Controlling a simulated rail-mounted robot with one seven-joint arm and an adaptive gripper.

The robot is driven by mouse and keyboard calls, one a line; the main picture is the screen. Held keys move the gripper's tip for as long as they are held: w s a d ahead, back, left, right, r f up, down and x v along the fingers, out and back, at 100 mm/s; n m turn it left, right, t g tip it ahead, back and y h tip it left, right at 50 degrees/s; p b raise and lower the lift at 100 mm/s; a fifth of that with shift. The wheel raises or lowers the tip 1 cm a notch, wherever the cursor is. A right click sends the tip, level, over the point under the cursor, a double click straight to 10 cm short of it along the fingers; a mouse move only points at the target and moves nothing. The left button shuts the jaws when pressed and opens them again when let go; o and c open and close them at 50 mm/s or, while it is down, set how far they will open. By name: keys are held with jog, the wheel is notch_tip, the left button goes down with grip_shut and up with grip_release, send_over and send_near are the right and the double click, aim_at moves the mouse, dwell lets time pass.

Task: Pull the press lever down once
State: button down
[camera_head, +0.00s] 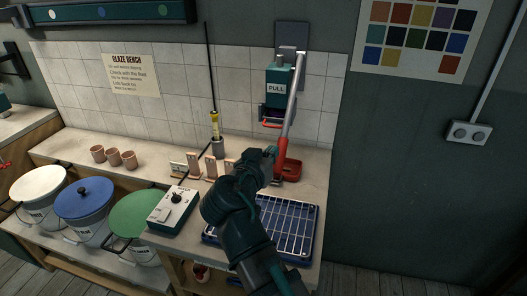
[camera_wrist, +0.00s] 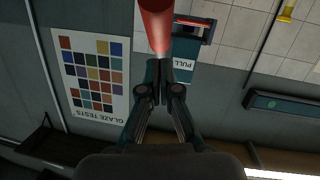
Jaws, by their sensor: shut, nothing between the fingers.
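The press (camera_head: 278,85), a dark teal wall unit with a PULL label, is mounted at the back of the bench. Its lever (camera_head: 292,98) is a grey bar running from the top of the unit down to a red grip (camera_head: 283,145). My gripper (camera_head: 270,153) is shut and empty, right beside the red grip; I cannot tell whether they touch. In the wrist view, the red grip (camera_wrist: 155,22) comes close to the shut fingertips (camera_wrist: 160,68), with the PULL label (camera_wrist: 183,52) behind. My forearm covers part of the bench.
A blue tray with a wire rack (camera_head: 290,228) is under my arm. A red dish (camera_head: 292,170) lies behind my gripper. A control box (camera_head: 173,211), small test tiles (camera_head: 212,166) and a yellow-collared tool (camera_head: 215,128) stand to the left. The wall at right is clear below the outlet.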

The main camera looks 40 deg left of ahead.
aim_at(275, 165)
jog(key=shift+w+f, duration=0.65)
jog(key=shift+f, duration=0.3)
jog(key=f+b, duration=0.1)
jog(key=w+f+b, duration=0.1)
jog(key=f, duration=0.1)
jog(key=w+a+f+b, duration=0.1)
jog(key=b, duration=0.1)
jog(key=shift+f, duration=0.15)
